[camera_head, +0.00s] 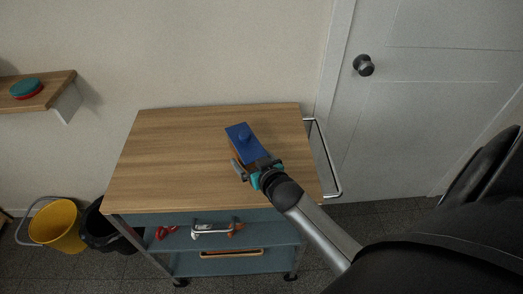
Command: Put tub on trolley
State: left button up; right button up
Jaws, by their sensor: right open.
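The trolley (160,150) has a wooden top, lower shelves and a metal push handle on its right side. A tub with a blue lid (243,138) and a brownish side is at the right part of the trolley top, and it looks to be resting there. My right gripper (243,167) is open at the tub's near side, with its fingers close to the tub. Whether they touch it I cannot tell. The gripper and wrist hide the tub's near end. My left gripper is not in view.
The left half of the trolley top is clear. Tools including a red one (165,232) lie on the shelf below. A yellow bucket (55,225) and a black bucket (102,230) stand at left. A wall shelf (55,83) holds a teal-lidded round container (26,88). A door (420,110) is at right.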

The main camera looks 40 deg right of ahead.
jog(key=p+v, duration=0.2)
jog(key=v, duration=0.8)
jog(key=shift+s+r, duration=0.15)
jog(key=shift+s, duration=0.2)
